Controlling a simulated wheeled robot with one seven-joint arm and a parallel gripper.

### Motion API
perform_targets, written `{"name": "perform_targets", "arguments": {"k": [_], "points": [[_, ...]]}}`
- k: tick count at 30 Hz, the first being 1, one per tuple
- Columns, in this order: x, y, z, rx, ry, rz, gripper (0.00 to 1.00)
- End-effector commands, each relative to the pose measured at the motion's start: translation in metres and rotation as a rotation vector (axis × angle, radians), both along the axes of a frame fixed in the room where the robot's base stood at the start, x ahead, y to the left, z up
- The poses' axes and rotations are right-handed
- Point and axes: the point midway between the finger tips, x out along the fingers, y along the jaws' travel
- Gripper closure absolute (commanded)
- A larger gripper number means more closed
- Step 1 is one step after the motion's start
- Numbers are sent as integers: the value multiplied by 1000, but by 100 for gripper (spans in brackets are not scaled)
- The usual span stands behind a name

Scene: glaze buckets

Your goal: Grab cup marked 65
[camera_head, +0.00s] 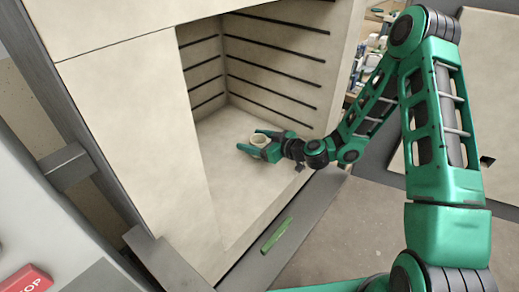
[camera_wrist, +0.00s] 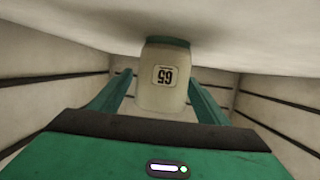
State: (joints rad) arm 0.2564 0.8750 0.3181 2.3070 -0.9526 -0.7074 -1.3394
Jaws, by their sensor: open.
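The cup marked 65 (camera_head: 258,141) is a small cream cup standing on the floor of the kiln-like chamber in the head view. In the wrist view the cup (camera_wrist: 164,90) appears upside down, with a green band at one end and a label reading 65 facing the camera. My gripper (camera_head: 252,141) reaches into the chamber and is open, with one green finger on each side of the cup. In the wrist view the fingers of my gripper (camera_wrist: 160,88) flank the cup. A gap shows beside the cup at each finger; exact contact cannot be told.
The chamber (camera_head: 215,150) has pale walls with dark horizontal grooves. A green strip-like object (camera_head: 276,235) lies on the grey ledge at its front. A red block with lettering (camera_head: 25,280) is at lower left. Cluttered shelves (camera_head: 372,45) stand behind my arm.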

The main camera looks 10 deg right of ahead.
Motion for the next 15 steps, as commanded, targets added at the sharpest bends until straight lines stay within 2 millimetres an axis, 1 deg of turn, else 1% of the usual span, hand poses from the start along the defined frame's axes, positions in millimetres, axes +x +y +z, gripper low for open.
{"name": "perform_targets", "arguments": {"k": [1, 3, 11, 12, 14, 15], "points": [[4, 5, -1, 0, -3, 2, 31], [8, 9, -3, 0, -2, 2, 31], [11, 10, -4, 0, -2, -1, 31], [11, 10, -4, 0, -2, -1, 33], [11, 10, -4, 0, -2, -1, 47], [11, 10, -4, 0, -2, -1, 57]]}}
